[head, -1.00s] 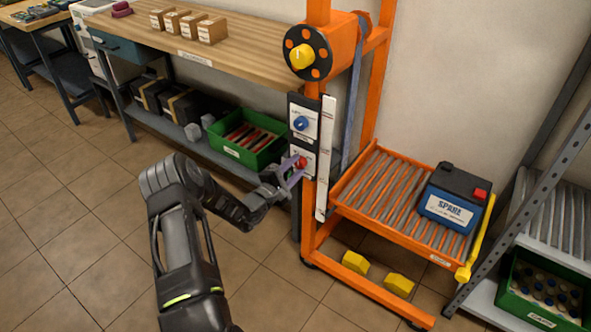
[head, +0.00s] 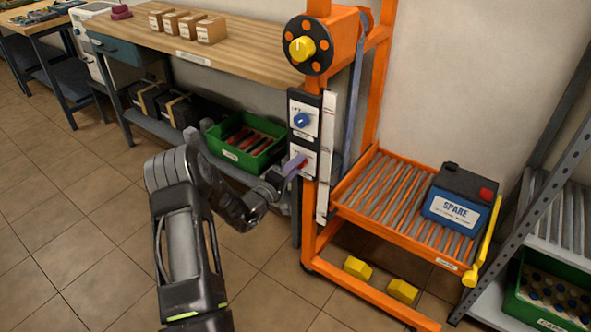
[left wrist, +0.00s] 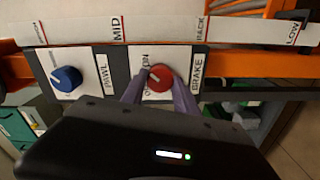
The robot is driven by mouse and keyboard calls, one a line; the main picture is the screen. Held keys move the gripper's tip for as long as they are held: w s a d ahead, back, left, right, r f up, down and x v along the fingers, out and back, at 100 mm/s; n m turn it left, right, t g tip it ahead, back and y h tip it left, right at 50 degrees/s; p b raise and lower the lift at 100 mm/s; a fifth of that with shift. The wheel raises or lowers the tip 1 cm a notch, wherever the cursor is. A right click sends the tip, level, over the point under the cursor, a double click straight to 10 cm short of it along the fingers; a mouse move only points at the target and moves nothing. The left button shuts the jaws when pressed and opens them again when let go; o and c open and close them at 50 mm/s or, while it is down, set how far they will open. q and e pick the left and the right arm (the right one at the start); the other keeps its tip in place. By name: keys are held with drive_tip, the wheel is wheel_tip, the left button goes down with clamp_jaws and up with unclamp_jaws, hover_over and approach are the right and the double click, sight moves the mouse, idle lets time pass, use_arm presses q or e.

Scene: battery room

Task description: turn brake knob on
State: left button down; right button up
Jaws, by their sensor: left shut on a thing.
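The red brake knob (left wrist: 160,77) sits on a white panel labelled BRAKE on the orange lift frame. In the left wrist view it lies between the two purple fingers of my left gripper (left wrist: 158,84), which is shut on it. A white pointer mark shows on the knob; ON is printed beside it and other lettering is partly covered. In the head view the left gripper (head: 292,167) reaches the lower panel and hides most of the knob. The blue pawl knob (head: 301,120) is just above; it also shows in the left wrist view (left wrist: 67,78). My right gripper is not in view.
The orange frame (head: 371,80) carries a yellow-centred wheel (head: 307,46) above the panels and a roller tray (head: 345,201) with a blue spare battery (head: 458,200). A white scale strip (head: 326,150) runs beside the knobs. A green bin (head: 246,143) stands left.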

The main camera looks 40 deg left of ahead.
use_arm(q)
drive_tip(key=shift+f, duration=0.1)
drive_tip(key=c, duration=0.9)
unclamp_jaws()
drive_tip(key=shift+c, duration=0.2)
drive_tip(key=s, duration=0.7)
drive_tip(key=shift+s, duration=0.4)
drive_tip(key=shift+d, duration=0.1)
